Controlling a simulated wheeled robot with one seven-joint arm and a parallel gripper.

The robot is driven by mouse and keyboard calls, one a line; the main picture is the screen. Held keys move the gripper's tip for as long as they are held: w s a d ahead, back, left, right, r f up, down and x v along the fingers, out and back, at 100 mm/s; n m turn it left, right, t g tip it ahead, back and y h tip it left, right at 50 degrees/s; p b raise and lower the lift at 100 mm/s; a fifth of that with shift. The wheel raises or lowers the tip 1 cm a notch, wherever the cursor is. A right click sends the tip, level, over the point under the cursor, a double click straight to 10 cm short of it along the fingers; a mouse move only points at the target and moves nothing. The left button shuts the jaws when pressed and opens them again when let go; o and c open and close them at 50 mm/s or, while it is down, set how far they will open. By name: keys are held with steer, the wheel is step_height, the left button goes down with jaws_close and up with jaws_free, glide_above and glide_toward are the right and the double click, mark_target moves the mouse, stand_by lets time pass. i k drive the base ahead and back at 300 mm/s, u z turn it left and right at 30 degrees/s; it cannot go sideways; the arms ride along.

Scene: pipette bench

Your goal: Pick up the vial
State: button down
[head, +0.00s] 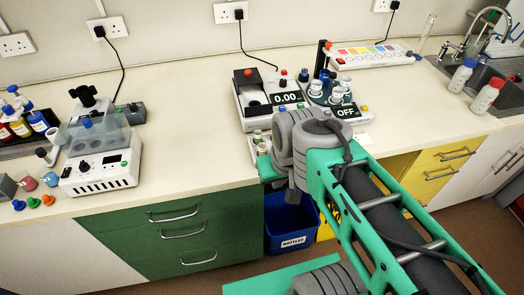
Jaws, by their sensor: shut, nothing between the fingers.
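A small pale rack (252,150) stands near the front edge of the bench, just left of my arm's grey joints. Small capped vials (258,135) stand in it, one with a light cap and one with a dark green cap. They are too small to tell more, and my arm may hide part of the rack. More white-capped vials (315,88) stand on the dark round holder behind my arm. I cannot make out which vial is meant. My gripper's fingers do not show; my own arm hides the far end.
A balance reading 0.00 (287,97) and a device reading OFF (346,112) stand behind my arm. A white instrument (100,170) stands at left. Bottles (462,76) stand by the sink at right. The bench between (190,130) is clear. A blue bin (290,222) stands below.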

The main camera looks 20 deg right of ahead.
mark_target(261, 145)
steer(key=u, duration=2.85)
steer(key=k, duration=1.2)
steer(key=u, duration=0.4)
